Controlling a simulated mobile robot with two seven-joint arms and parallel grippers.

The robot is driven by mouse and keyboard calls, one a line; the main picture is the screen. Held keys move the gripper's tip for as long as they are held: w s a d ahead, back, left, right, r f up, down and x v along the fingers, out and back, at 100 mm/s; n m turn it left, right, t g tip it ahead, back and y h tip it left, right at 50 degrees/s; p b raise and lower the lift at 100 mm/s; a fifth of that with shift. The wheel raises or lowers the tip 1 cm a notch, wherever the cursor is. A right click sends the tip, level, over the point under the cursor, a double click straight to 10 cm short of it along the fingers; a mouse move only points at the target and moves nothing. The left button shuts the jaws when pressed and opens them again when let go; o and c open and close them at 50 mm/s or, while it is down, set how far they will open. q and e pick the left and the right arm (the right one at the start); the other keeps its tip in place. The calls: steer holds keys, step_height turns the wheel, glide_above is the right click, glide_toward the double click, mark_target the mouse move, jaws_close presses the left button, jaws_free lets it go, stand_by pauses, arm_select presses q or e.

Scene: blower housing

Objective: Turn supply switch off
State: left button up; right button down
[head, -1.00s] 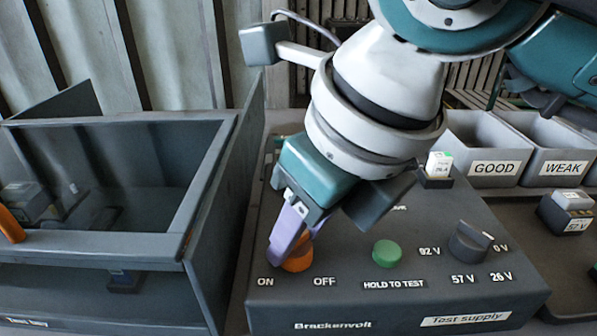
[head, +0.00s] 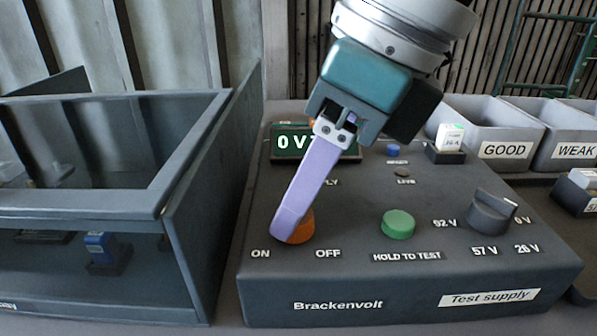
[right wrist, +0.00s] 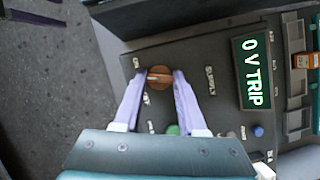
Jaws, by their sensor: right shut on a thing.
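The supply switch is an orange round knob (head: 301,230) between the ON and OFF labels on the dark test supply box (head: 350,285). My right gripper (head: 294,222) reaches down from above and is shut on this knob. In the head view its near purple finger hides part of the knob. In the right wrist view the two fingers (right wrist: 160,76) stand on either side of the knob (right wrist: 160,82). I cannot tell which label the knob points to. The green display (right wrist: 251,72) reads "0 V TRIP" in the right wrist view. My left gripper is not in view.
A green button (head: 397,224) and a dark voltage dial (head: 491,212) sit right of the knob. A grey open-topped cabinet (head: 215,215) stands close on the left. Bins labelled GOOD (head: 505,151) and WEAK (head: 574,151) stand behind on the right.

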steer(key=n+b, duration=0.1)
steer(key=n, duration=0.1)
steer(key=n+g+b, duration=0.1)
steer(key=b, duration=0.1)
steer(key=shift+w+f+n, duration=0.15)
steer(key=shift+n, duration=0.25)
steer(key=n+g+b, duration=0.1)
steer(key=n, duration=0.1)
steer(key=shift+n+b, duration=0.3)
steer(key=shift+b, duration=0.1)
steer(key=n+g, duration=0.1)
steer(key=n, duration=0.1)
steer(key=shift+n+b, duration=0.3)
steer(key=shift+b, duration=0.05)
steer(key=shift+w+a+r+n+g+h, duration=0.1)
steer(key=shift+n+g+h, duration=0.25)
steer(key=shift+n, duration=0.55)
steer(key=shift+w+r+n+g+h, duration=0.15)
steer(key=shift+n+g, duration=0.3)
steer(key=shift+n, duration=0.45)
steer(key=shift+s, duration=0.1)
steer(key=shift+f, duration=0.1)
steer(key=shift+c, duration=2.3)
jaws_free()
